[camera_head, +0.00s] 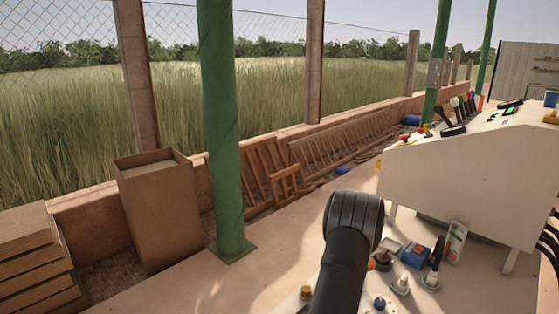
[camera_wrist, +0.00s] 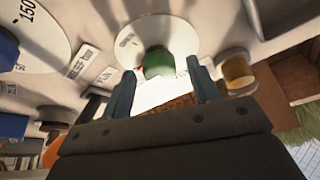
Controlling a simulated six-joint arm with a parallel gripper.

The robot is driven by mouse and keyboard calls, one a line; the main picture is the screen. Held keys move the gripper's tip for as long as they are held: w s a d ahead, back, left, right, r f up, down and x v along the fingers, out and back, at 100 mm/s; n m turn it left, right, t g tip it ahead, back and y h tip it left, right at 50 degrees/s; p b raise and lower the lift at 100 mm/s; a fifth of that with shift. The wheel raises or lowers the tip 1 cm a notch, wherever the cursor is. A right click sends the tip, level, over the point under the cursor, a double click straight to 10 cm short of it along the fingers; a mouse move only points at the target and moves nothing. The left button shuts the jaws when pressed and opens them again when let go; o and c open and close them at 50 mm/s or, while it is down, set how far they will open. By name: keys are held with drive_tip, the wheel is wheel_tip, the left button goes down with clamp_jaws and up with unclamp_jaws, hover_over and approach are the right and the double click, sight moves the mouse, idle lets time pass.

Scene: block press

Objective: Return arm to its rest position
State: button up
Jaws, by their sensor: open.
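My gripper (camera_wrist: 162,88) shows in the wrist view with its two dark blue-grey fingers spread apart and nothing between them. A green knob (camera_wrist: 158,63) on a round white plate (camera_wrist: 128,38) appears beyond the fingertips, between them in the picture. I see no contact with it. My dark arm (camera_head: 350,235) rises from the bottom of the head view, over the pale panel top. My gripper itself cannot be made out in the head view.
A yellow knob (camera_wrist: 237,73) is right of the fingers, and a blue part (camera_wrist: 12,125) is at the left. In the head view, a white console (camera_head: 470,165) with levers stands right of my arm. A green post (camera_head: 222,130) and a tall brown box (camera_head: 160,210) stand left.

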drive_tip(key=shift+a+m+h, duration=0.15)
drive_tip(key=shift+m+h, duration=0.65)
drive_tip(key=shift+m, duration=1.2)
drive_tip(key=shift+a+m+h, duration=0.1)
drive_tip(key=shift+m+h, duration=0.8)
drive_tip(key=shift+m, duration=1.6)
drive_tip(key=o, duration=1)
drive_tip(key=shift+g, duration=0.3)
drive_tip(key=s+d+r+n+g+h, duration=0.1)
drive_tip(key=s+d+r+n, duration=0.2)
drive_tip(key=r+n, duration=0.6)
drive_tip(key=s+d+r+n+g+h, duration=0.1)
drive_tip(key=s+d+r+n+g, duration=0.3)
drive_tip(key=r, duration=0.9)
wheel_tip(320, 180, down, 9)
drive_tip(key=w+d+n+t, duration=0.1)
drive_tip(key=d+t, duration=0.1)
drive_tip(key=shift+w+d+r, duration=0.15)
drive_tip(key=shift+w+r, duration=0.05)
drive_tip(key=shift+w, duration=0.2)
